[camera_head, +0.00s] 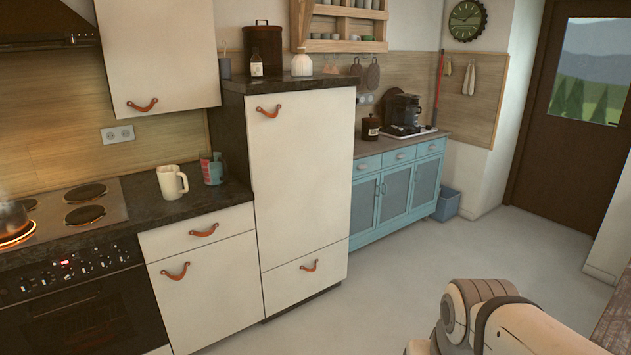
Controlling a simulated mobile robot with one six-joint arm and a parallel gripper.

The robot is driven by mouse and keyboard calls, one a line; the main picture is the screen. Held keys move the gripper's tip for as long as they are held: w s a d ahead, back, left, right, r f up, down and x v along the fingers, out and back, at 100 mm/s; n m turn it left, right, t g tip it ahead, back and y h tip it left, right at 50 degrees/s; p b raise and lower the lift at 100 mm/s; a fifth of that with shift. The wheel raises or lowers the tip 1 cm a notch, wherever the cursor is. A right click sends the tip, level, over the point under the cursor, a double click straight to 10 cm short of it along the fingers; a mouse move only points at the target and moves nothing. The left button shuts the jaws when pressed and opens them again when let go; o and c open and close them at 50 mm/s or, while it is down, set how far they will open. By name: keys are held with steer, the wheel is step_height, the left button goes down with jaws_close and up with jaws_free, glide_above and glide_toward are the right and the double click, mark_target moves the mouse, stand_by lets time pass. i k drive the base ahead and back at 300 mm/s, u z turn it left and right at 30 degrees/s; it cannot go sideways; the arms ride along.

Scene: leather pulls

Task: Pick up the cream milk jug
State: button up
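A cream milk jug (172,182) stands upright on the dark countertop, to the right of the stove. Its handle points to the right. Right next to it stands a blue-green and red patterned mug or tin (212,168). Part of my arm shows at the bottom right, well apart from the jug. My gripper itself is not in view.
The dark countertop (140,200) has some bare room around the jug. A tall cream cabinet (300,180) borders the counter on the right. The grey floor (400,270) is clear.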

mark_target(168, 176)
steer(key=u, duration=0.05)
steer(key=i, duration=2.8)
steer(key=u, duration=3)
steer(key=i, duration=0.95)
steer(key=z, duration=0.1)
